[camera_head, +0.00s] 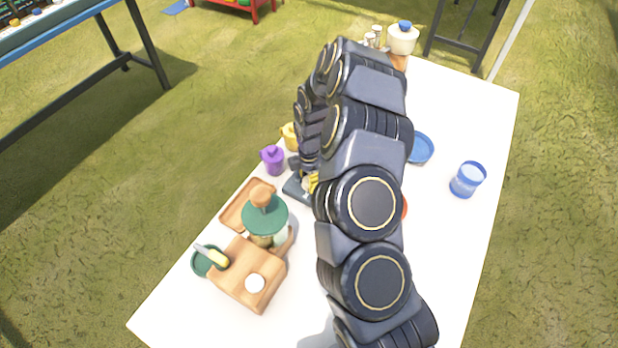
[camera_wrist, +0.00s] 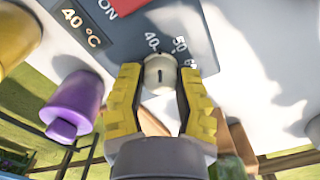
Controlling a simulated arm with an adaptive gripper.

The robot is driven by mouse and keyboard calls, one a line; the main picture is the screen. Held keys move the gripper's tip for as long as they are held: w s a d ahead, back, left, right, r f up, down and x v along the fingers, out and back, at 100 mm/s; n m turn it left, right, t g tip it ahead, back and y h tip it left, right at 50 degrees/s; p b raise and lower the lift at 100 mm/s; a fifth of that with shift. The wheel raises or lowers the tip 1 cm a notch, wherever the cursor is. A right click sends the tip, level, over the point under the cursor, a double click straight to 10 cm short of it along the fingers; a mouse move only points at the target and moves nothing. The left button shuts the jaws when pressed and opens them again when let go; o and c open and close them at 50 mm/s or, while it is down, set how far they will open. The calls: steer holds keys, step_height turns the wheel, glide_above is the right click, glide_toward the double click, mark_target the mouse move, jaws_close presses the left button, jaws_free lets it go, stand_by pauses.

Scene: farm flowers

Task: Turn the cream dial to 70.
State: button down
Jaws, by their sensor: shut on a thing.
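The cream dial (camera_wrist: 158,66) is round, with a short dark mark on its face, and sits on a dark grey panel (camera_wrist: 130,38). White numbers 40, 50 and a partly hidden 60 lie around its far side. I cannot tell exactly which number the mark points to. A display (camera_wrist: 82,24) on the panel reads 40 °C. My gripper (camera_wrist: 159,78) has yellow ridged fingers, one on each side of the dial, shut on it. In the head view my gripper (camera_head: 312,182) is mostly behind my arm, by the panel's edge (camera_head: 297,189); the dial is hidden there.
A purple jug (camera_head: 272,159) and a yellow one (camera_head: 290,136) stand close to the panel.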

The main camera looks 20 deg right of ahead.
steer(key=m, duration=0.6)
steer(key=shift+f, duration=0.1)
steer(key=m, duration=0.6)
steer(key=shift+m, duration=0.4)
steer(key=m, duration=1.3)
steer(key=c, duration=0.6)
jaws_free()
